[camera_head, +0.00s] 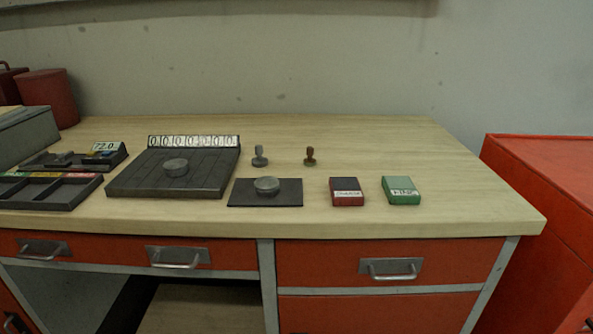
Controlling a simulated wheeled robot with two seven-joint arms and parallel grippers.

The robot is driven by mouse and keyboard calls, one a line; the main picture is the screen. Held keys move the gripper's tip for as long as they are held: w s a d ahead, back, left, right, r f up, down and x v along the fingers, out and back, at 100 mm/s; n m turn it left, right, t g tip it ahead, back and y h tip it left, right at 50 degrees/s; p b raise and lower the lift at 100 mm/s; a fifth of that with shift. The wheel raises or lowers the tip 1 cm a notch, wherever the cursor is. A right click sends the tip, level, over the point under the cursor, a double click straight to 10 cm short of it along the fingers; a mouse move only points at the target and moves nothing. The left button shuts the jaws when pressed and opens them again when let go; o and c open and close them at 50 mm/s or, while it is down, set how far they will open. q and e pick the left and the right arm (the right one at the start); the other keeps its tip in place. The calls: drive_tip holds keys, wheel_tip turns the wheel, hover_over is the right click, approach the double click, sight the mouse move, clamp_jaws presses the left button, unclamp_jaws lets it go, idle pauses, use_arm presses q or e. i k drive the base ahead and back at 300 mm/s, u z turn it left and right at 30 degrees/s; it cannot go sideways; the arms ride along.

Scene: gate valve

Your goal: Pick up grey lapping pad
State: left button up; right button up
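A small grey knob-handled piece, which looks like the grey lapping pad (259,156), stands upright on the wooden desk top behind the dark flat mat. A similar brown lapping pad (309,156) stands to its right, apart from it. Neither gripper is in view, and nothing touches the grey pad.
The desk top (390,140) is clear behind and right of the pads. A dark mat (287,193) bears a grey disc (267,185). A slatted plate (215,180) bears another disc (176,167). Red (346,192) and green (401,190) boxes sit near the front edge.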

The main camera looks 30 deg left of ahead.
sight(259, 161)
drive_tip(key=z, duration=0.9)
drive_tip(key=k, duration=0.8)
drive_tip(key=u, duration=0.9)
